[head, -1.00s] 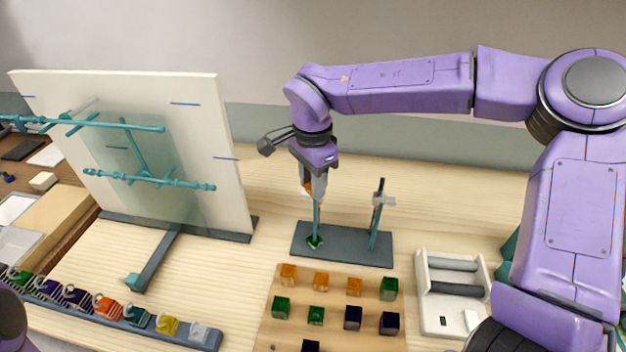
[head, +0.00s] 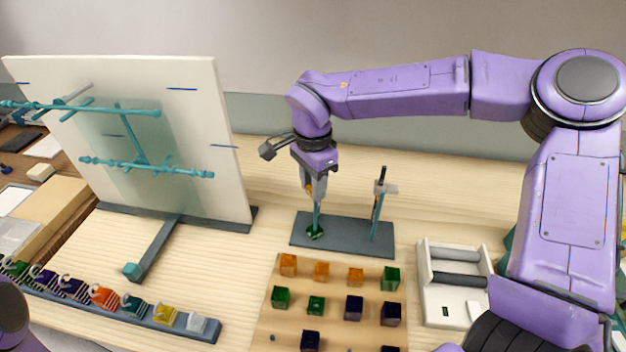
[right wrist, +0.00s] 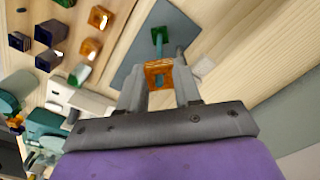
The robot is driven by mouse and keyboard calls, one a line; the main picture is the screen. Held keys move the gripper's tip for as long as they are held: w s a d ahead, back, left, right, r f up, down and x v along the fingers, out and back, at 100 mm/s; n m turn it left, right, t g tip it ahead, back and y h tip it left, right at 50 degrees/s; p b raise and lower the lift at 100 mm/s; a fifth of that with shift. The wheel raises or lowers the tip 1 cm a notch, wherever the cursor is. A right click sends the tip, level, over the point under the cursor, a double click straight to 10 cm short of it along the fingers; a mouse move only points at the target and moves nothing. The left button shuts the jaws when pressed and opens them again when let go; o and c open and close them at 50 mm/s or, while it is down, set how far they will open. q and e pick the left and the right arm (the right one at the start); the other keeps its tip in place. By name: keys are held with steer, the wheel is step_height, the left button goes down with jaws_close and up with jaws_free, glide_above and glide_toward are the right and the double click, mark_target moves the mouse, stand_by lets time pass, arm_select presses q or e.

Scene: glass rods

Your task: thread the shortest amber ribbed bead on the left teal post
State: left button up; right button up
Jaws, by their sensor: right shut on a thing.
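My right gripper (head: 314,195) points down over the left teal post (head: 316,217), shut on an amber bead. In the right wrist view the amber bead (right wrist: 167,69) sits between the fingertips (right wrist: 158,80), and teal shows in its hole. The bead appears to be around the upper part of the post, well above the base. A green bead (head: 315,233) lies low on the same post, at the dark base plate (head: 345,238). The right post (head: 376,222) carries a pale clip-like piece near its top. My left gripper is out of view.
A wooden board in front holds amber (head: 321,271), green (head: 281,297) and dark beads (head: 353,307). A white tray with grey rollers (head: 437,312) stands right of it. A white panel with teal branches (head: 215,100) and a rail of coloured pieces (head: 205,334) are at left.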

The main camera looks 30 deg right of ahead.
steer(key=shift+f+b, duration=0.9)
steer(key=shift+f, duration=1.3)
steer(key=o, duration=1.1)
step_height(320, 180, up, 10)
steer(key=shift+r+b, duration=0.25)
steer(key=shift+b, duration=0.05)
